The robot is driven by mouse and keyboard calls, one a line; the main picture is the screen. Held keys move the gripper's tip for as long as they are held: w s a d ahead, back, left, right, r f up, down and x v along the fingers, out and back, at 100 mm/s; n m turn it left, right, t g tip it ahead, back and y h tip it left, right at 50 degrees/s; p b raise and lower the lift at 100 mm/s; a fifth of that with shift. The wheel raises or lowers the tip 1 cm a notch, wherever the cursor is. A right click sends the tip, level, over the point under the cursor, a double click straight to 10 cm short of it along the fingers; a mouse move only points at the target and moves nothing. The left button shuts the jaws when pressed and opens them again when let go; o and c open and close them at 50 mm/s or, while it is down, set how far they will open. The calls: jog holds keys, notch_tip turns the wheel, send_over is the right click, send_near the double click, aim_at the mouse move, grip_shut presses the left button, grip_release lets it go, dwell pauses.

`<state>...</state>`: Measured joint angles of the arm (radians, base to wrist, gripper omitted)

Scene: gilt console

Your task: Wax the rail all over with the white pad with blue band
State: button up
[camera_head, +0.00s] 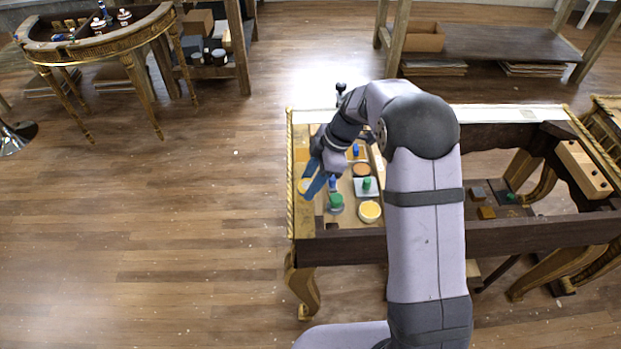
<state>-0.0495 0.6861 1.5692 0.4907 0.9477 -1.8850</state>
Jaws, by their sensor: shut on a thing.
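My gripper (312,187) has blue fingers and hangs over the left end of the console. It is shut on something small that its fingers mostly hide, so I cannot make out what. A yellow patch (304,185) shows by the fingertips. Just right of the fingers is a small blue-topped piece (332,183). Another blue-topped piece (355,151) stands farther back on a pale base. I cannot tell which is the white pad with blue band. A dark wooden rail (350,244) runs along the console's front; I cannot tell if it is the task's rail.
Near the gripper are a green-topped piece (336,202), a white square pad with a green knob (367,190), a yellow-filled dish (370,211) and an orange-brown round (361,170). My arm hides the console's middle. A gilt half-round table (95,45) stands at back left.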

notch_tip(320, 180, down, 4)
jog(key=shift+f+b, duration=0.1)
jog(key=shift+b, duration=0.8)
jog(key=shift+f, duration=0.6)
jog(key=shift+w+r, duration=0.4)
jog(key=shift+r, duration=0.05)
jog(key=shift+c, duration=0.4)
jog(key=shift+w+f+p, duration=0.15)
jog(key=shift+w+p, duration=0.2)
jog(key=shift+w, duration=0.05)
jog(key=shift+w+p, duration=0.8)
jog(key=shift+w, duration=2.7)
jog(key=shift+s+p, duration=1)
jog(key=shift+s, duration=3.5)
jog(key=shift+w+f+b, duration=0.1)
jog(key=shift+f+b, duration=0.15)
jog(key=shift+b, duration=0.4)
jog(key=shift+w+r, duration=0.2)
jog(key=shift+w, duration=0.15)
jog(key=shift+w+b, duration=0.55)
jog(key=shift+w, duration=3.6)
notch_tip(320, 180, up, 8)
jog(key=p, duration=0.3)
jog(key=shift+p, duration=0.3)
jog(key=shift+f, duration=0.25)
